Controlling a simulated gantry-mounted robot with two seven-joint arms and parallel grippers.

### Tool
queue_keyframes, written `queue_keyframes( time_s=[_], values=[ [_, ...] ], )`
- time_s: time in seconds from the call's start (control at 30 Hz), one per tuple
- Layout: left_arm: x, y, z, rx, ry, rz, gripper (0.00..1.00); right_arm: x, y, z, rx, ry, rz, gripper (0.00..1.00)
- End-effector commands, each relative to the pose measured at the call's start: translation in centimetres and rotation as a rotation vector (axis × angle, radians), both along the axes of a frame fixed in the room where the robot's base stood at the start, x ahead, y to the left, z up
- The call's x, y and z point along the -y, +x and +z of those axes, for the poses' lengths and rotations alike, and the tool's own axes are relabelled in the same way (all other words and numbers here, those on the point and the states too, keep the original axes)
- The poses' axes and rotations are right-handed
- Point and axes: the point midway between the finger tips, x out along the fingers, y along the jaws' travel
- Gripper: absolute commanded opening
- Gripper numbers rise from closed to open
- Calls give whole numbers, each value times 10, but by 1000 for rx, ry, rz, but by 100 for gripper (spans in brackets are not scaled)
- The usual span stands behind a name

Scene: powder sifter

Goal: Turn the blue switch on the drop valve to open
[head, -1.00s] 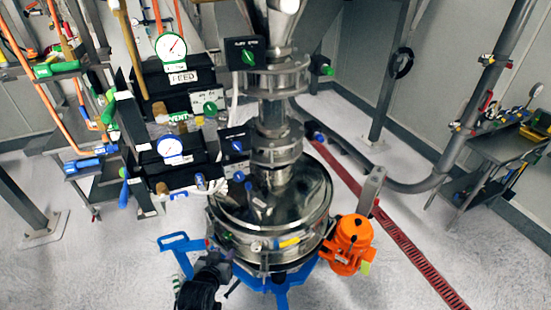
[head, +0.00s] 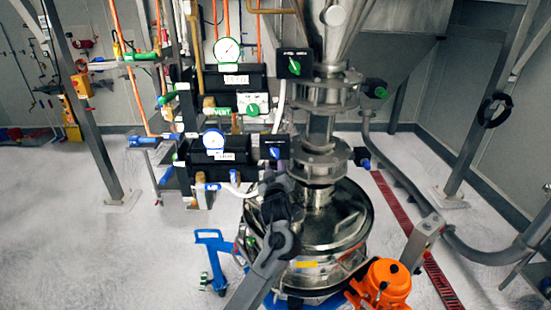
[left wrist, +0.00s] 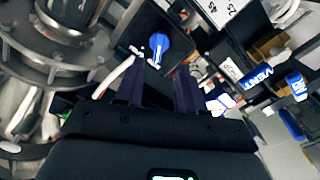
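The blue switch (head: 275,153) sits on a black box (head: 268,143) on the left of the steel valve column, below a similar box with a green switch (head: 294,67). In the left wrist view the blue switch (left wrist: 157,47) is a blue knob on a dark panel, just beyond the fingertips. My left gripper (head: 277,178) is just below the box in the head view, partly merged with dark parts there. In the left wrist view its two dark fingers (left wrist: 160,76) are apart with nothing between them; I see no contact with the switch. My right gripper is not in view.
The round steel sifter (head: 340,215) stands below the valve column, with an orange motor (head: 385,283) at its right. Gauges and black cylinders (head: 215,150) crowd the left of the box. A white hose (left wrist: 118,75) runs close to the left finger. Open floor lies farther left.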

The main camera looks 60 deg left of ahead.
Motion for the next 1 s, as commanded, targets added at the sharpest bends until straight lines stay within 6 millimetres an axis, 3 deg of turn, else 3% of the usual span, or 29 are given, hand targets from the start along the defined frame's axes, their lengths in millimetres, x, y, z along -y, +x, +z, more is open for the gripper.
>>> queue_keyframes(
  time_s=[0.2, 0.43, 0.9, 1.0],
  values=[
    [-32, 20, 3, -2, 3, 2, 38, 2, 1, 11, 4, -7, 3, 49],
    [-55, 34, 1, -1, 2, 0, 38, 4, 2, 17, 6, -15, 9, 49],
    [-64, 40, 0, 0, 0, 0, 38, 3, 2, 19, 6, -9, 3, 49],
    [-64, 40, 0, 0, 0, 0, 26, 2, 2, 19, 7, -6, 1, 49]
  ],
)
